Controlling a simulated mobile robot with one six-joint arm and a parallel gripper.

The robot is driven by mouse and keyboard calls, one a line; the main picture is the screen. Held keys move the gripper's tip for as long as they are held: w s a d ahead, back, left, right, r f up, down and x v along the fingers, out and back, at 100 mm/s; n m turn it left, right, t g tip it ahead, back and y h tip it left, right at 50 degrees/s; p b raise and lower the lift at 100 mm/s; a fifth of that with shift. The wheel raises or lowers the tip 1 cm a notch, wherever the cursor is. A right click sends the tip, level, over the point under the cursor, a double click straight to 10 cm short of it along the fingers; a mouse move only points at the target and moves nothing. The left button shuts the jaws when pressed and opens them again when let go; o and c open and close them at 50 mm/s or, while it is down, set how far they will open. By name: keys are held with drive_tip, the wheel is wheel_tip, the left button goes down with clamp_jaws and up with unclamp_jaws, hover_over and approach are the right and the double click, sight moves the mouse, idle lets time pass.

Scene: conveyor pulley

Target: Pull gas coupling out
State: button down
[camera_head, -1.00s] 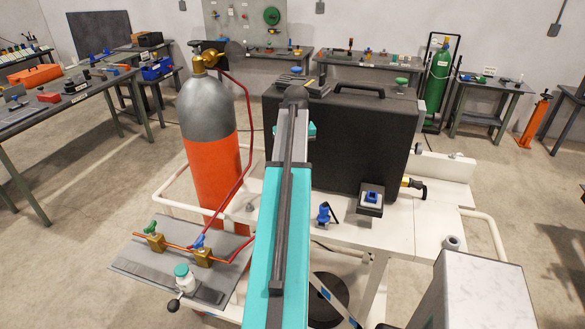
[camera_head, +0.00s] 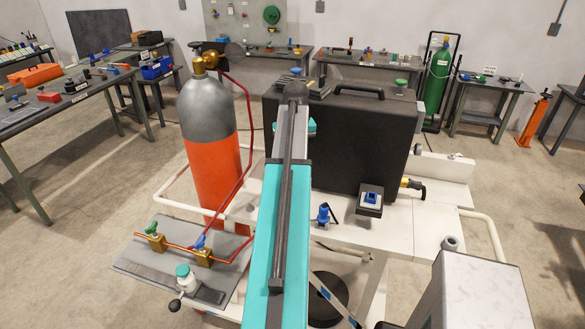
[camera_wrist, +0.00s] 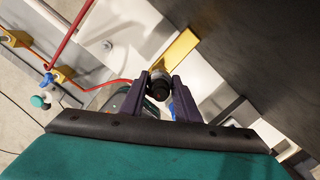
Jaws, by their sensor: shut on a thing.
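In the wrist view, my gripper (camera_wrist: 159,82) is closed around a short dark round piece (camera_wrist: 158,90), apparently the gas coupling, with a grey collar and a black end. A yellow bar (camera_wrist: 176,48) runs just behind it. An orange-red hose (camera_wrist: 105,83) reaches close to the held piece; I cannot tell whether they are joined. In the head view my own arm hides the gripper and the coupling.
An orange and grey gas cylinder (camera_head: 212,135) stands left of my arm. A valve panel (camera_head: 150,262) is in front of it. A large black case (camera_head: 350,135) stands on the white bench (camera_head: 400,225), with a blue clamp (camera_head: 323,214) nearby.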

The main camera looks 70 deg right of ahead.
drive_tip(key=shift+r+p, duration=1.1)
drive_tip(key=shift+r, duration=2.1)
